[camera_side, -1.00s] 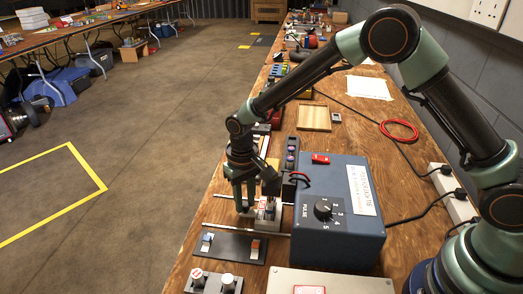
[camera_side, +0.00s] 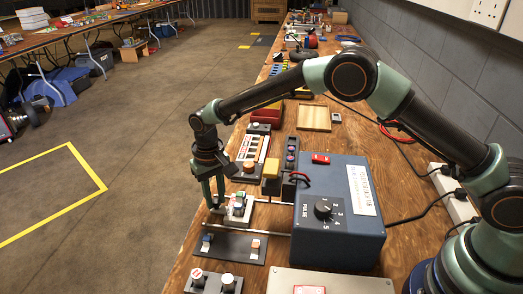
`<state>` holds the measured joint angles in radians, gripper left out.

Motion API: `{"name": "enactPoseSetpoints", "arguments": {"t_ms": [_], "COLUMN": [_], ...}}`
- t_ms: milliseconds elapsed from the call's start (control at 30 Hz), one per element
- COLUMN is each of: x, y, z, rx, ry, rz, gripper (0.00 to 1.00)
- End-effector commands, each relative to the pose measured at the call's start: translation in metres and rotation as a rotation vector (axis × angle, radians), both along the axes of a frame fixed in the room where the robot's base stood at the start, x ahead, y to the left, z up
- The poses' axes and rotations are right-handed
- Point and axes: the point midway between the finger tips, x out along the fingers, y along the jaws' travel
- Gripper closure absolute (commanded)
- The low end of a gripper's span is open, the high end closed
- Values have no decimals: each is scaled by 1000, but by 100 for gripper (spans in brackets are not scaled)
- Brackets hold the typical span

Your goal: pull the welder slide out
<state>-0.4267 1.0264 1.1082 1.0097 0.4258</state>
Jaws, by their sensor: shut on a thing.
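The welder slide (camera_side: 238,212) is a light grey block carrying small coloured pieces. It sits on two thin metal rails, left of and apart from the blue welder box (camera_side: 338,205). My gripper (camera_side: 216,207) points down at the slide's left end and is shut on it. The fingers hide the part they grip. The welder box has a black dial marked PULSE and a red button on top. A yellow-topped post (camera_side: 272,169) stands at its left side.
A dark plate (camera_side: 228,247) with a blue and an orange piece lies in front of the rails. A panel with two knobs (camera_side: 213,283) is nearer. The table's left edge is close to my gripper.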

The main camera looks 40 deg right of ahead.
Motion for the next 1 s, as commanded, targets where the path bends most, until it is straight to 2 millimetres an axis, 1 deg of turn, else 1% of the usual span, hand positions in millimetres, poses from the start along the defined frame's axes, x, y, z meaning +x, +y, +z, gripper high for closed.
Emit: {"name": "enactPoseSetpoints", "arguments": {"t_ms": [33,100,300,733,767,800,1000], "x": [6,11,21,23,23,23,22], "y": [4,8,18,21,21,21,21], "z": [1,1,1,2,2,2,1], "rx": [3,3,3,4,4,4,3], "ry": [-7,-7,-7,-9,-9,-9,-5], "rz": [-1,-2,-3,-4,-4,-4,-2], "gripper": [100,100,100,100,64,58,58]}}
